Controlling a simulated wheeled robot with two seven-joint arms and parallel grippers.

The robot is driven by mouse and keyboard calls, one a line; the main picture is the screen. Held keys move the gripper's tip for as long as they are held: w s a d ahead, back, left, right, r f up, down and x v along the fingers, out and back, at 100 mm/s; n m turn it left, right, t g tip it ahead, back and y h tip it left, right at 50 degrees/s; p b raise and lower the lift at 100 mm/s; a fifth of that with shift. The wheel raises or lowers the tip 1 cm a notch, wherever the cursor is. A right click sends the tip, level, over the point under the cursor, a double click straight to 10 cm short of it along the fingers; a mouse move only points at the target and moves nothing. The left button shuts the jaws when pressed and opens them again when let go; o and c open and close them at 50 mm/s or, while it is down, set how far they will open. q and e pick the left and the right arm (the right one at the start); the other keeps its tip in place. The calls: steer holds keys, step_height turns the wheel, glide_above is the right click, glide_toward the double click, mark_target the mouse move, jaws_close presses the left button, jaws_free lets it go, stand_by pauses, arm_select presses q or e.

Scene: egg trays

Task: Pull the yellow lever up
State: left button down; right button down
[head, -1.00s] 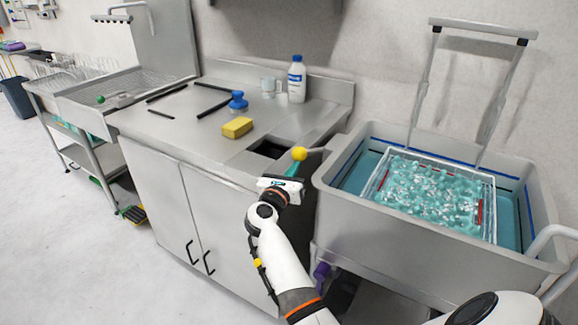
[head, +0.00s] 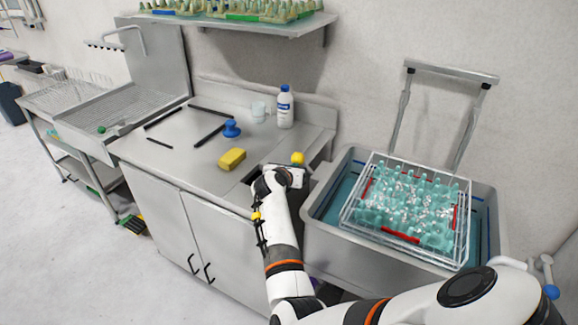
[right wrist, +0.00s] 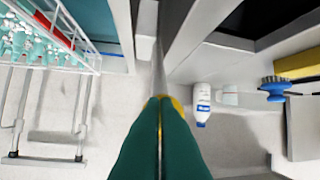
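The yellow lever knob (head: 297,158) sits at the sink cabinet's right end, beside the wash tank. My right gripper (head: 296,170) is just under the knob, its fingers largely hidden in the head view. In the right wrist view the green fingers (right wrist: 160,108) are together with only a thin line between them. The yellow knob (right wrist: 180,103) shows behind and around their tips, apparently touching. The grey lever rod (right wrist: 157,70) runs away beyond it. The wire basket of teal trays (head: 462,225) stands raised in the tank. My left gripper is not in view.
The grey tank (head: 325,250) is right of the gripper. On the steel counter (head: 185,150) are a yellow sponge (head: 232,159), blue brush (head: 231,129), white bottle (head: 285,108) and black bars. A shelf (head: 240,18) hangs above.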

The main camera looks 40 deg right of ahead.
mark_target(300, 157)
steer(key=d+r, duration=0.1)
steer(key=w+d+r, duration=0.1)
steer(key=d+r, duration=0.2)
steer(key=shift+w+p, duration=0.35)
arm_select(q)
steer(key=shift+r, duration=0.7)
arm_select(e)
steer(key=shift+d+r, duration=0.2)
steer(key=shift+r, duration=0.1)
